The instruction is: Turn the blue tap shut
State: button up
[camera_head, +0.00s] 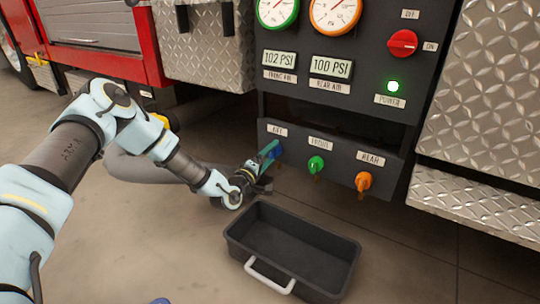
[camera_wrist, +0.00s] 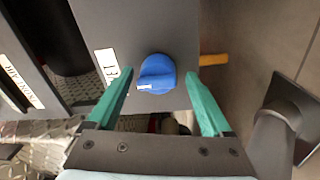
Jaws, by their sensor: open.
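The blue tap (camera_head: 277,150) is the leftmost of three taps on the dark lower panel. In the wrist view the blue tap (camera_wrist: 156,73) is a round knob with a raised grip and a white mark at the left end of that grip. My gripper (camera_head: 267,158) is at the blue tap, partly covering it in the head view. In the wrist view its green fingers (camera_wrist: 159,82) are spread, one on each side of the tap, with visible gaps. Nothing is held. Whether the fingertips reach the panel face is unclear.
A green tap (camera_head: 316,164) and an orange tap (camera_head: 364,182) sit to the right on the panel. A black tray (camera_head: 335,244) with a pale handle stands on the floor below. Above are gauges, a red switch (camera_head: 402,43) and a lit green light (camera_head: 393,86).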

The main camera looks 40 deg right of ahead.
jog(key=p+v, duration=0.3)
jog(key=v, duration=0.7)
jog(key=shift+a, duration=0.4)
